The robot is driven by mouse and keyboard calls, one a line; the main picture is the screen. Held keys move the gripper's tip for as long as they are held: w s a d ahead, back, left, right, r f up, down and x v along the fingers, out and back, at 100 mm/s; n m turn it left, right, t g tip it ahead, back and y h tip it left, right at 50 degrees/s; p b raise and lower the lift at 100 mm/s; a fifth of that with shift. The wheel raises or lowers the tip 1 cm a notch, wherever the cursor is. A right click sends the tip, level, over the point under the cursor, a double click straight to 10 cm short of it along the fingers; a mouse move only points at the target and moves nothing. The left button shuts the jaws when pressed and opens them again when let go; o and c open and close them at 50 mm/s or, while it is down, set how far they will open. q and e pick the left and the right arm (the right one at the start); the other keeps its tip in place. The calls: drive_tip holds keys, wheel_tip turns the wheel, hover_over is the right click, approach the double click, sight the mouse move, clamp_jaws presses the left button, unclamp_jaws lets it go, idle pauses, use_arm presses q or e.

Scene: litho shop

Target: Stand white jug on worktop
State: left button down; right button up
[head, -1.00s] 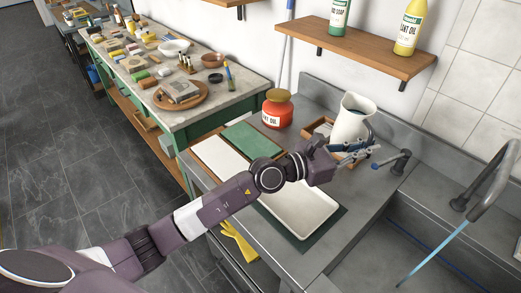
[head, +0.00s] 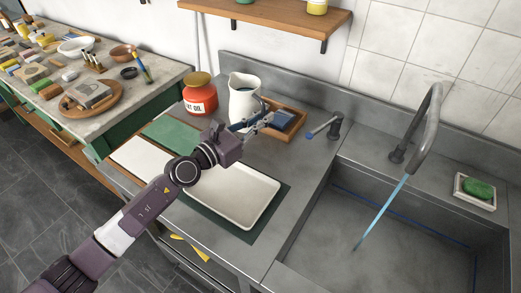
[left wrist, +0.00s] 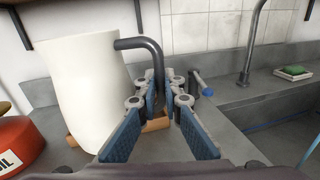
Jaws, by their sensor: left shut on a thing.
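The white jug (head: 243,101), with a dark handle, is upright over the worktop (head: 322,97) between the red jar and the small wooden tray. My left gripper (head: 258,120) is at its right side, shut on the handle. In the left wrist view, the jug (left wrist: 85,85) fills the left side, and its handle comes down between the blue-padded fingers of my left gripper (left wrist: 165,125). The fingers hide part of the jug's base, so I cannot tell whether it touches the worktop. My right gripper is not in view.
A red jar (head: 200,97) stands close left of the jug. The wooden tray (head: 297,126) is to its right. A white shallow tray (head: 232,218) lies in front, under my arm. The sink (head: 400,235) with running tap (head: 432,125) is at right.

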use_arm(q)
wheel_tip(320, 180, down, 4)
drive_tip(key=b, duration=0.2)
drive_tip(key=shift+r+b, duration=0.1)
drive_tip(key=shift+b, duration=0.3)
wheel_tip(320, 180, down, 5)
drive_tip(key=b, duration=0.4)
drive_tip(key=c, duration=2.5)
unclamp_jaws()
drive_tip(key=shift+f+b, duration=0.3)
drive_tip(key=shift+f, duration=0.1)
drive_tip(key=o, duration=0.4)
drive_tip(key=shift+s, duration=0.1)
